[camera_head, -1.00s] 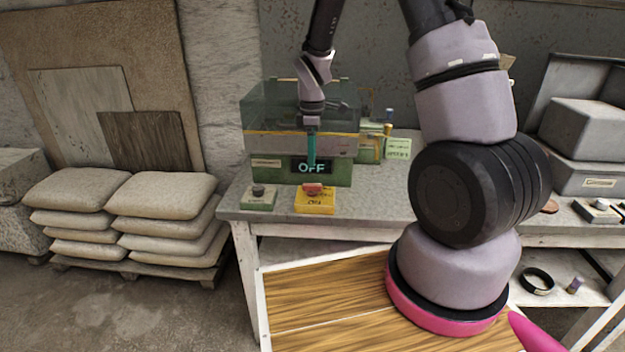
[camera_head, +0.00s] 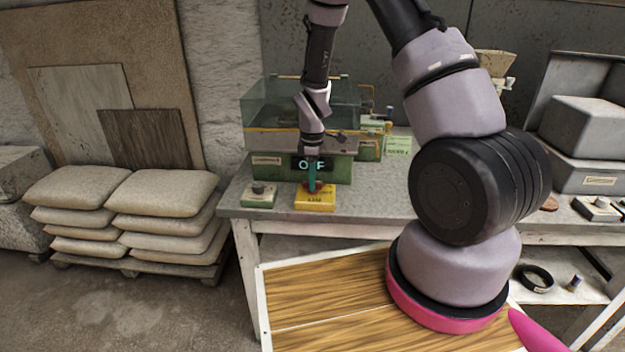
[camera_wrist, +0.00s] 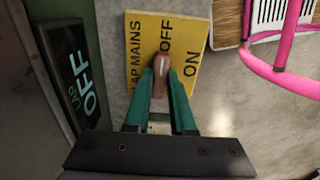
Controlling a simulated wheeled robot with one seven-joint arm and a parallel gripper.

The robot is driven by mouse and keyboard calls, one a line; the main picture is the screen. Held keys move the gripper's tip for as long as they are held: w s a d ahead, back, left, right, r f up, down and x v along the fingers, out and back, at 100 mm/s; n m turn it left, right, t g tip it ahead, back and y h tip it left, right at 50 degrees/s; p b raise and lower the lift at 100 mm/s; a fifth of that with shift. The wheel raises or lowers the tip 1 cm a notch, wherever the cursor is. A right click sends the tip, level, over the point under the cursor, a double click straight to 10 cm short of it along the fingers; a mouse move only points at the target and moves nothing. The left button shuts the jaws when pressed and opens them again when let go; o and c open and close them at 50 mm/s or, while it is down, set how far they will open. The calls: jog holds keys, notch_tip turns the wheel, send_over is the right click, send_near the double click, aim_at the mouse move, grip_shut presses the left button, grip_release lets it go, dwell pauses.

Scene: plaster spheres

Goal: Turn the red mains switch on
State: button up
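The red mains switch (camera_wrist: 161,74) is a reddish lever on a yellow plate (camera_wrist: 143,63) lettered MAINS, OFF and ON. In the wrist view the lever points toward the OFF lettering. My gripper (camera_wrist: 161,80) has its teal fingertips on either side of the lever, and the lever fills the narrow gap between them. In the head view my gripper (camera_head: 312,187) reaches down onto the switch, whose red top is mostly hidden. The yellow plate (camera_head: 316,203) sits on the grey bench. A dark display (camera_head: 318,164) behind it reads OFF, partly covered by my fingers.
A green box with a dark knob (camera_head: 258,195) stands left of the yellow plate. A machine with a clear cover (camera_head: 272,100) stands close behind. The grey bench (camera_head: 375,195) is clear to the right of the plate.

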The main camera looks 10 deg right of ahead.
grip_shut()
jog(key=m, duration=1.3)
jog(key=shift+m, duration=2.5)
